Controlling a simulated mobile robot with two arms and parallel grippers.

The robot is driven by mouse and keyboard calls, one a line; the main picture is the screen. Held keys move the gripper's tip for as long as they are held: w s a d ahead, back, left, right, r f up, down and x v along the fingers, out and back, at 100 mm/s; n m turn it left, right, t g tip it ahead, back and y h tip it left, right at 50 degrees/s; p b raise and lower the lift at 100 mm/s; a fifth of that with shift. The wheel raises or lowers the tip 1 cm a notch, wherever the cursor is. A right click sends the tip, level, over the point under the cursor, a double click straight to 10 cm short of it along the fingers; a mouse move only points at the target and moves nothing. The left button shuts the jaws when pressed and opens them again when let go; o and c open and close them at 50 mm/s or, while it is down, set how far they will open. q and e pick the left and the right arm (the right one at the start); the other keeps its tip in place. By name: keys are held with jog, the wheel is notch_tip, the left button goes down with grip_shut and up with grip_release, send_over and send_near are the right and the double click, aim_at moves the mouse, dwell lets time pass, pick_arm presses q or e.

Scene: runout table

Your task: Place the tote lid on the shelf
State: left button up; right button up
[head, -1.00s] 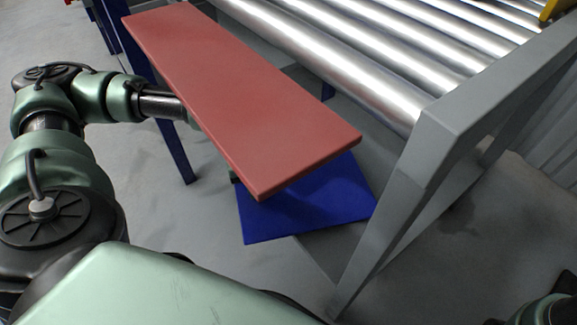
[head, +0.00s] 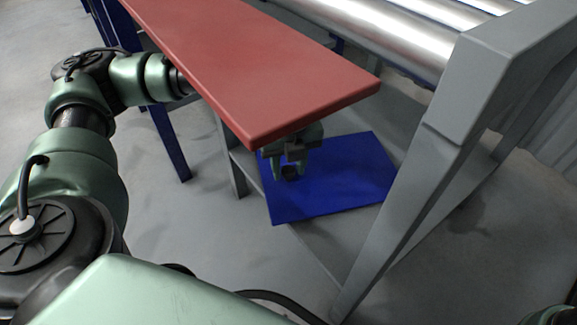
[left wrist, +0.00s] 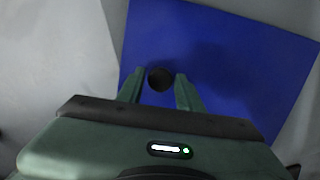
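The tote lid (head: 335,185) is a flat blue panel with a dark round knob near one edge; it is also in the left wrist view (left wrist: 225,60). It lies level under the red board, over the grey lower shelf (head: 330,240), its left corner near the shelf's edge. I cannot tell whether it touches the shelf.
A red board (head: 250,65) hangs over the lid and hides part of my left arm. A grey slanted frame post (head: 425,185) stands to the right, with metal rollers (head: 390,30) behind. A blue leg (head: 165,140) stands at left. Open floor lies front left.

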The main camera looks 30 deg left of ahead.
pick_arm(q)
jog(key=shift+o, duration=0.5)
jog(key=shift+r, duration=0.15)
jog(key=r+p, duration=0.4)
jog(key=r, duration=0.1)
jog(key=r+p, duration=0.2)
jog(key=p, duration=0.1)
jog(key=shift+s+d+r, duration=0.15)
jog(key=shift+s+d, duration=0.15)
jog(key=shift+s, duration=0.05)
